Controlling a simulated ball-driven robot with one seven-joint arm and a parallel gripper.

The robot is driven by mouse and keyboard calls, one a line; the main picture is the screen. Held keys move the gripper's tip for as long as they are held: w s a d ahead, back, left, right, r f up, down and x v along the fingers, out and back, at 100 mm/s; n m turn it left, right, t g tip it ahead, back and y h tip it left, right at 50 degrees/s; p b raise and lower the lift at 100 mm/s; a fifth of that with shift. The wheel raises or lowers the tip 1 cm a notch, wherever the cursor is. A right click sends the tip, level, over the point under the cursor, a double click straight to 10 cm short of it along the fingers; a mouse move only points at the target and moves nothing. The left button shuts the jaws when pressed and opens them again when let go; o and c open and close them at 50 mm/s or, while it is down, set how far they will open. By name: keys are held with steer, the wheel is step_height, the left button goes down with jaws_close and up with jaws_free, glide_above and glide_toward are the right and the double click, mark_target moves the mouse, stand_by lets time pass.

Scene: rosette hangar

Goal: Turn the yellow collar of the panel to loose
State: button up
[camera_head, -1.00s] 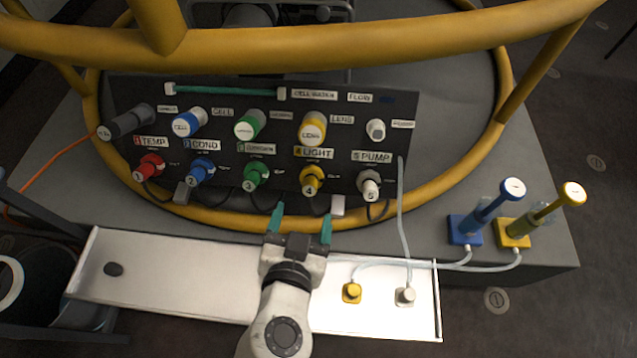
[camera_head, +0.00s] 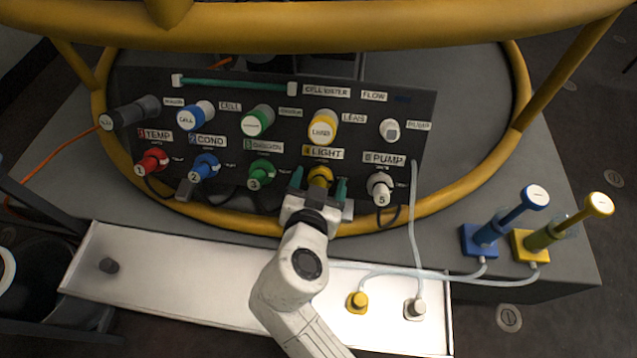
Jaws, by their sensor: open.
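The dark panel (camera_head: 228,178) stands upright inside the yellow ring frame. The yellow collar (camera_head: 320,174) is on the plug under the "4 LIGHT" label, in the panel's lower row. My gripper (camera_head: 318,184) is open in front of it, one teal finger to its left and one to its right. I cannot tell whether the fingers touch the collar or how deep they reach. The gripper hides the collar's lower part and the plug's numbered face. The collar's turn marks are too small to read.
The green plug (camera_head: 261,173) and the white pump plug (camera_head: 380,188) flank the yellow one. A yellow-and-white LENS cap (camera_head: 323,127) sits above it. The yellow rail (camera_head: 430,205) curves below the panel. A white tray (camera_head: 190,285) lies in front. Two syringes stand at right.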

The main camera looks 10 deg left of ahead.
steer(key=c, duration=1)
steer(key=shift+c, duration=0.2)
steer(key=shift+n+p, duration=0.3)
steer(key=n+p, duration=0.2)
steer(key=n+y+p, duration=0.1)
steer(key=n, duration=0.1)
steer(key=shift+r+n+p, duration=0.2)
steer(key=shift+n+p, duration=0.15)
steer(key=shift+n, duration=0.05)
steer(key=n+y+p, duration=0.1)
steer(key=n+p, duration=0.3)
steer(key=shift+n, duration=0.4)
steer(key=n+g+p, duration=0.1)
steer(key=n+p, duration=0.4)
steer(key=shift+n+y, duration=0.3)
steer(key=shift+y, duration=0.1)
steer(key=n+p, duration=0.3)
steer(key=shift+f+g, duration=0.15)
steer(key=shift+g, duration=0.15)
steer(key=shift+f+n, duration=0.1)
steer(key=shift+n, duration=0.2)
